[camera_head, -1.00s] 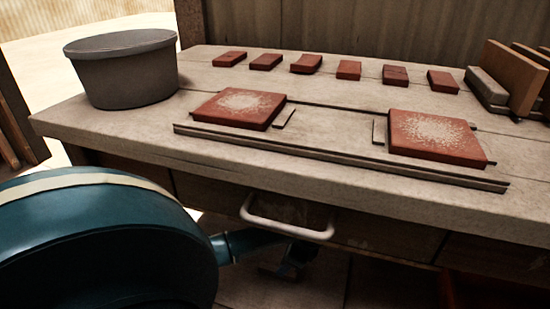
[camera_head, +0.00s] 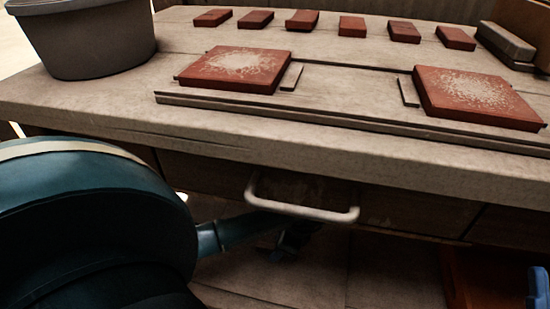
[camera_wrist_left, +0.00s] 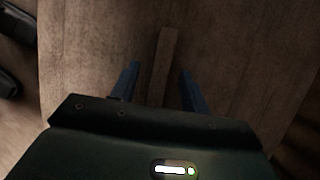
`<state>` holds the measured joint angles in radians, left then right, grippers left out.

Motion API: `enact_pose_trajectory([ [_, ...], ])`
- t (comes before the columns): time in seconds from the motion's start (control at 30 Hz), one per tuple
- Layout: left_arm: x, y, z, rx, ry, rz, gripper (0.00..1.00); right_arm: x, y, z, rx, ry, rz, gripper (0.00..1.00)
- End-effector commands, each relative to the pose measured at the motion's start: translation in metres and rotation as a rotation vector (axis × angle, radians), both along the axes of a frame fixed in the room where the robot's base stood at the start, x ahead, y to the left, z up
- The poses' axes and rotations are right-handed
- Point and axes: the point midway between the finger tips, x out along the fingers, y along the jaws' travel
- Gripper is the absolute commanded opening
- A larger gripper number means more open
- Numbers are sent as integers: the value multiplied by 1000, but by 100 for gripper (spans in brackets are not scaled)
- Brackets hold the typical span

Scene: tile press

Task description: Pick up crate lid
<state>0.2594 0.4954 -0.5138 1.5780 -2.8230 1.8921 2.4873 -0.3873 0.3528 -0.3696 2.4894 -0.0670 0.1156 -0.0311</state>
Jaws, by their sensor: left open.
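In the left wrist view a wide, flat brown wooden surface, which looks like the crate lid (camera_wrist_left: 90,60), fills most of the picture. A narrow raised wooden bar (camera_wrist_left: 166,50) runs across it. My left gripper (camera_wrist_left: 160,69) is open, with one blue finger on each side of the bar and gaps between fingers and bar. In the head view my left gripper (camera_head: 288,243) is low beneath the bench front, dark and partly hidden by the drawer handle. My right gripper cannot be made out.
The bench (camera_head: 200,125) spans the view above my left gripper, with a pale drawer handle (camera_head: 300,209) jutting out. A grey tub (camera_head: 85,40), two large dusted tiles and several small red tiles stand on it. An orange-red container (camera_head: 475,280) and a blue object (camera_head: 540,288) are at lower right.

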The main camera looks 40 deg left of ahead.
Motion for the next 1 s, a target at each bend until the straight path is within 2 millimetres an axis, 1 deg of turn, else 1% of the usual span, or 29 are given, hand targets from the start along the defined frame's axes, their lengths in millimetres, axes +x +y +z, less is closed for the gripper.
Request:
enact_pose_trajectory([
  [0.83,0,0,-5,0,0,0,45,0,0,0,1,6,-1,36],
  [1.0,0,0,-5,0,0,0,32,0,0,0,0,7,-1,36],
])
